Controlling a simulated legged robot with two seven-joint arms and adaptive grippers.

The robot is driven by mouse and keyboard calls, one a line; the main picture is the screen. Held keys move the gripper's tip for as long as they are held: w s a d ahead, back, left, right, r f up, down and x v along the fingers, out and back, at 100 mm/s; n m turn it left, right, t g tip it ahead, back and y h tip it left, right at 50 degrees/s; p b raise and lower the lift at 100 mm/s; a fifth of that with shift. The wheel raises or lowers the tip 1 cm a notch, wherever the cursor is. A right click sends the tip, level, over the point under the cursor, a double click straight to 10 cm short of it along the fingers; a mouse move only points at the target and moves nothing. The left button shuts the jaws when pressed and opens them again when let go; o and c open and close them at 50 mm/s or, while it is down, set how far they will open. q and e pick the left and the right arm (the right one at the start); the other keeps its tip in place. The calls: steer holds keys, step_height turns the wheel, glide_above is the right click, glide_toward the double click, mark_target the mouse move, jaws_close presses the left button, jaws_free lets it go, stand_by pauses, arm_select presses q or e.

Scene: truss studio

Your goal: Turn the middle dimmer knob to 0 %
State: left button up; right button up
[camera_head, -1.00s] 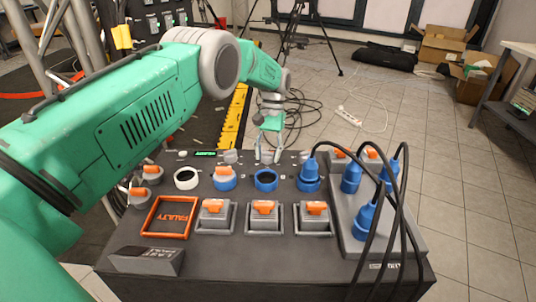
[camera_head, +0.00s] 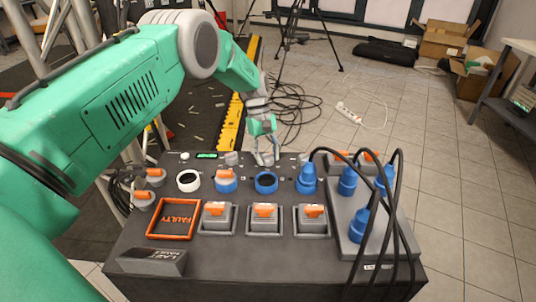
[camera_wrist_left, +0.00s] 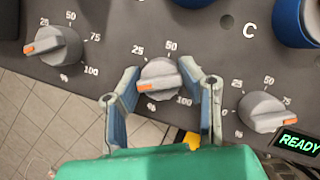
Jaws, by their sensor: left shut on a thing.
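The middle dimmer knob (camera_wrist_left: 160,74) is grey with an orange pointer mark. It sits between the two fingers of my left gripper (camera_wrist_left: 162,88) in the left wrist view. The fingers are shut on its sides. Its mark points left and slightly down, below the 25 label. The 0 label is hidden, apparently behind the left finger. In the head view my left gripper (camera_head: 264,155) is at the back edge of the console (camera_head: 210,262), and the knob is largely hidden there. My right gripper is not in view.
Two other dimmer knobs (camera_wrist_left: 56,46) (camera_wrist_left: 262,112) flank the middle one. A green READY display (camera_wrist_left: 299,142) is beside the right one. Blue sockets (camera_head: 266,183), plugs with black cables (camera_head: 348,181) and orange switches (camera_head: 265,211) crowd the console.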

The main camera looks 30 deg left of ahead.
arm_select(q)
steer(key=shift+w+a+r, duration=0.15)
steer(key=shift+w, duration=0.1)
stand_by(0.3)
steer(key=o, duration=1.1)
steer(key=shift+o, duration=0.2)
steer(key=v, duration=1.1)
steer(key=shift+a+r, duration=0.25)
